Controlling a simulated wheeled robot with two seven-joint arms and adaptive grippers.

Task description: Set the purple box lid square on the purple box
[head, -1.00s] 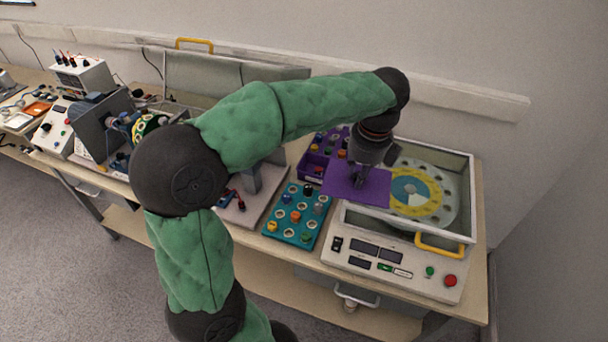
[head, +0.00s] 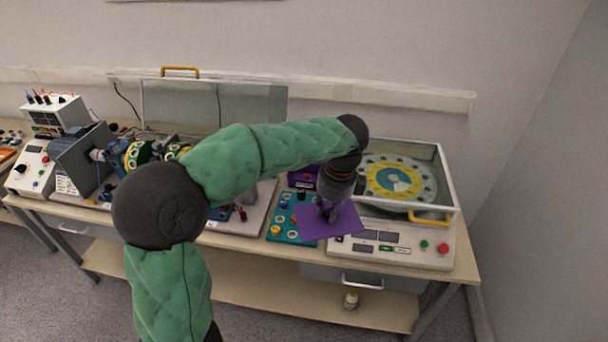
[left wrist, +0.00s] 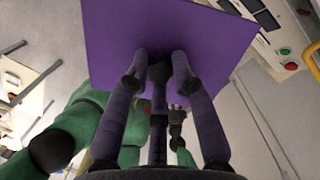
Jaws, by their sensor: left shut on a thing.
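The purple box lid (head: 345,222) is a flat purple sheet, and my left gripper (head: 327,214) is shut on it. The lid is held over the front of the bench, overlapping the teal tray and the edge of the white console in the head view. It looks tilted. In the left wrist view the lid (left wrist: 170,30) spreads beyond the fingertips (left wrist: 160,68). The purple box (head: 303,177) stands behind the lid, mostly hidden by my left arm and gripper. Lid and box are apart. A small dark shape in the wrist view may be my right gripper; its jaws are unclear.
A teal tray (head: 276,228) of knobs lies left of the lid. The white console (head: 435,258) and a glass-walled case with a yellow disc (head: 400,178) stand at right. A yellow handle (head: 430,217) sticks out at the case's front. Machinery fills the bench's left.

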